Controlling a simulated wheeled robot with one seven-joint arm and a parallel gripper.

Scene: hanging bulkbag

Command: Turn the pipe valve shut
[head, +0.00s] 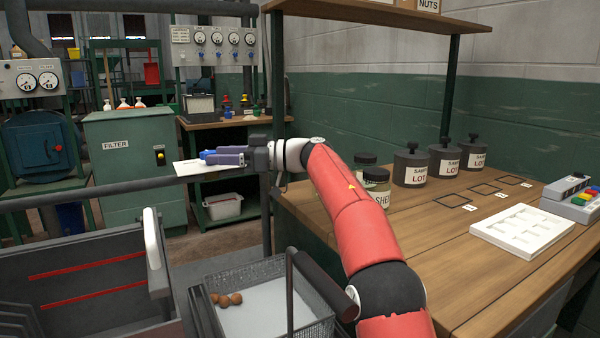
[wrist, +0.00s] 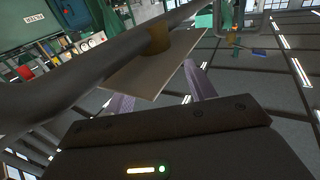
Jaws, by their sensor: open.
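A grey horizontal pipe (head: 125,187) crosses the head view from the left towards the post by the bench. A pale flat plate (head: 187,168) sits at the pipe beside my gripper (head: 208,157). In the wrist view, the plate (wrist: 152,72) hangs on a brown collar (wrist: 157,40) at the pipe (wrist: 85,80). I cannot tell for sure whether this is the valve's handle. My gripper (wrist: 155,85) is open, its purple fingers pointing towards the plate, one on each side in the wrist view. The plate partly hides the fingers; contact cannot be told.
A wooden bench (head: 430,235) with jars, black lot pots (head: 411,166) and a white tray (head: 522,231) stands right. A wire basket (head: 262,300) with brown balls and a dark open bin (head: 90,270) are in front. The green filter cabinet (head: 136,180) stands behind the pipe.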

